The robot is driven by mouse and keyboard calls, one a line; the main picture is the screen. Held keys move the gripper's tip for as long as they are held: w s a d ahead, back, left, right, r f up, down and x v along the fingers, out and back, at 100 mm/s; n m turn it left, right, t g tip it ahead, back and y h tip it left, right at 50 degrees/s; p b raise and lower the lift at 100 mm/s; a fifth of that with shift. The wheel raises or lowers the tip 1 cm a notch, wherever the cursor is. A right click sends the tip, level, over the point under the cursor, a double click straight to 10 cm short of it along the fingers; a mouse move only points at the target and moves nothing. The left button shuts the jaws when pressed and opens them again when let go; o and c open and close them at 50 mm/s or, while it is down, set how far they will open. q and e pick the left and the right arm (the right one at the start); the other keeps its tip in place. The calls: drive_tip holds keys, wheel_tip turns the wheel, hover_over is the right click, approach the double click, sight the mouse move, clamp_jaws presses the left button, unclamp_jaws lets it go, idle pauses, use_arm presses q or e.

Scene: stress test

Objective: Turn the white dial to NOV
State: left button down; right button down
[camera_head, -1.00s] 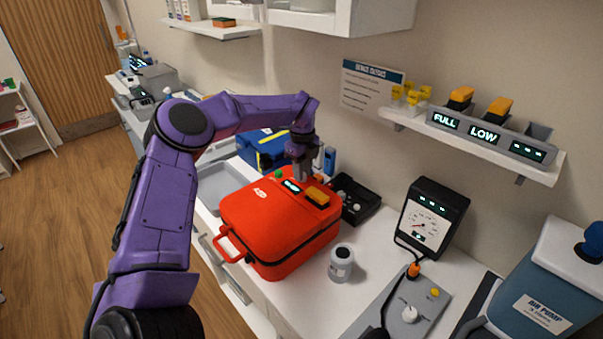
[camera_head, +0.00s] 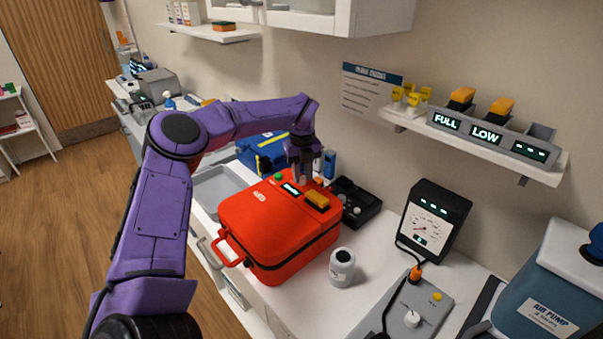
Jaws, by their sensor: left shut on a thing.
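The red case (camera_head: 265,240) lies on the white counter, with a small lit display (camera_head: 291,189) on its top. My left gripper (camera_head: 302,179) points down at the case top, just right of this display. It is shut on a small part there, which I take to be the white dial; the fingers hide nearly all of it, and no month marking is readable. Another white knob (camera_head: 412,319) shows uncovered on the grey panel (camera_head: 430,301) at the lower right. My right gripper is out of view.
A yellow-orange block (camera_head: 317,201) sits on the case beside the gripper. A black tray (camera_head: 355,203), a grey jar (camera_head: 342,268), a gauge box (camera_head: 435,223) and an air pump (camera_head: 550,285) stand to the right. A blue case (camera_head: 258,152) is behind.

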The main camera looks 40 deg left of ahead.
sight(302, 177)
use_arm(q)
drive_tip(key=shift+s+d+f, duration=0.15)
drive_tip(key=shift+f, duration=0.1)
drive_tip(key=c, duration=0.9)
unclamp_jaws()
drive_tip(key=shift+r, duration=0.15)
drive_tip(key=shift+r, duration=0.4)
wheel_tip(302, 177, up, 10)
drive_tip(key=b, duration=0.2)
drive_tip(key=shift+f, duration=0.15)
